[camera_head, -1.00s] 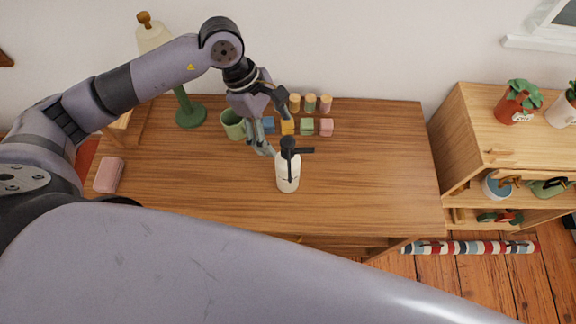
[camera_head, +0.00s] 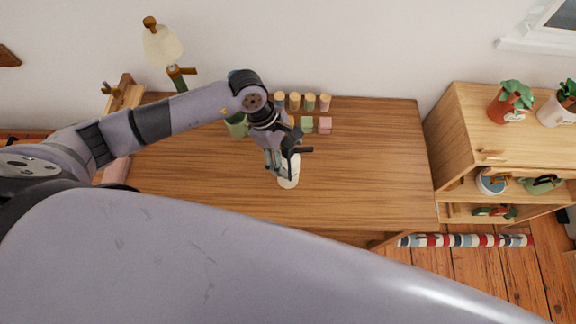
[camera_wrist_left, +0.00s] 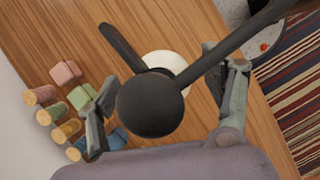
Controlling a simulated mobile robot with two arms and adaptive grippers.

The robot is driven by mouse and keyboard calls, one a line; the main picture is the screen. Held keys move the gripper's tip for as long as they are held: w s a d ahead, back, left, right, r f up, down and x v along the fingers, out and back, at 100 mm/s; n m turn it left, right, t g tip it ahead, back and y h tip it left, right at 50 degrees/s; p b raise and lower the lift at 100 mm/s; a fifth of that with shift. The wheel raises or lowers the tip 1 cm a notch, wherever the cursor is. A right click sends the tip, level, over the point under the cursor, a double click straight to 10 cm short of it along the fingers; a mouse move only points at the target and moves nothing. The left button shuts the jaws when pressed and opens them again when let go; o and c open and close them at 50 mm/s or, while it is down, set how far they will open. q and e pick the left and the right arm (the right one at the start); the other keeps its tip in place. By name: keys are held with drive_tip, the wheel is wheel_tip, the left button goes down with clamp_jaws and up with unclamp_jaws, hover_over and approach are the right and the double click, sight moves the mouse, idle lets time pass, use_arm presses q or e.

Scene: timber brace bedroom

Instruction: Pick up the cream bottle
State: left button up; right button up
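The cream bottle (camera_head: 289,179) stands upright on the wooden table (camera_head: 370,170), a white body with a black pump top. My left gripper (camera_head: 279,160) is over it and partly hides it in the head view. In the left wrist view the black pump (camera_wrist_left: 150,104) sits between the two spread fingers of my left gripper (camera_wrist_left: 163,90), with a little of the white body (camera_wrist_left: 166,62) behind it. The fingers are open on either side, with visible gaps. My right gripper is not in view.
Several small wooden spools (camera_head: 309,102) and coloured blocks (camera_head: 325,125) stand behind the bottle, with a green cup (camera_head: 237,126) left of them. A lamp (camera_head: 162,45) stands at the back left. The table's right side is clear. A shelf unit (camera_head: 455,130) stands right.

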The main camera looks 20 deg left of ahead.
use_arm(q)
clamp_jaws()
idle(0.8)
